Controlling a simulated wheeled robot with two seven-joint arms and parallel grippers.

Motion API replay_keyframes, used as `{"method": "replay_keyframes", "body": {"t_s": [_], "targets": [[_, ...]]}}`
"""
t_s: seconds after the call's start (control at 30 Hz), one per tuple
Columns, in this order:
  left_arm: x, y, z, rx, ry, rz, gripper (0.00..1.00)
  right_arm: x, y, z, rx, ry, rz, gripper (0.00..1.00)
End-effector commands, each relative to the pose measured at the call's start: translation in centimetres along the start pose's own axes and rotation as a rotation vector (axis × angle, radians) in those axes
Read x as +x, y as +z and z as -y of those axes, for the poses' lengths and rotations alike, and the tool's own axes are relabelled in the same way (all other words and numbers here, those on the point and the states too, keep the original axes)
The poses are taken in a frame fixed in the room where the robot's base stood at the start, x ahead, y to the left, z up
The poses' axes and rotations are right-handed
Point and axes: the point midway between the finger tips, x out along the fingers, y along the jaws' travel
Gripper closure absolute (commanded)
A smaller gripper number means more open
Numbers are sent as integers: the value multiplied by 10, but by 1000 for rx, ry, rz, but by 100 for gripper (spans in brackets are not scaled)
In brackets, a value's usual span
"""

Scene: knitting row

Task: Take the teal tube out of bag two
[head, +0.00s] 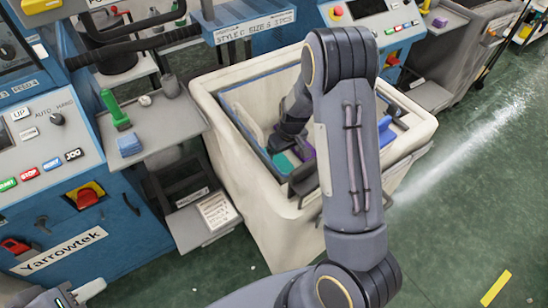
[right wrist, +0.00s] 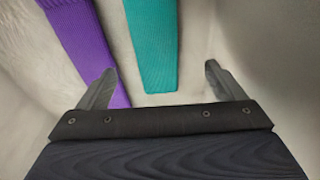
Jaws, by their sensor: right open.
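The teal tube (right wrist: 153,45) is a ribbed knitted strip in the right wrist view, its near end lying between my right gripper's fingers in the picture. A bit of teal (head: 283,164) shows in the head view inside the cream bag (head: 240,150). My right gripper (right wrist: 161,82) is open and empty, reaching down into the bag, with a gap on both sides of the teal tube. I cannot tell how far below the fingertips it lies. In the head view my right arm hides much of the bag. What seems to be my left gripper (head: 72,294) is cut off at the lower left corner.
A purple tube (right wrist: 85,45) lies left of the teal one, partly behind the left finger. Pale bag walls stand close on both sides. A blue piece (head: 387,131) shows at the bag's right.

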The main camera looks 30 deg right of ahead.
Motion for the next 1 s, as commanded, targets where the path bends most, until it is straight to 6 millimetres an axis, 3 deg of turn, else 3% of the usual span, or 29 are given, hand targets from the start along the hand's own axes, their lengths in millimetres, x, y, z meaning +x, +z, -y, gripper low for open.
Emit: {"method": "replay_keyframes", "body": {"t_s": [0.63, 0.93, 1.0], "targets": [[-11, -6, -5, 0, 0, 0, 64, 81, 5, -7, -12, 16, 11, 11], [-11, -5, -5, 0, 0, 0, 64, 87, 4, -7, -12, 16, 8, 11], [-11, -5, -5, 0, 0, 0, 64, 87, 4, -7, -12, 16, 8, 19]]}}
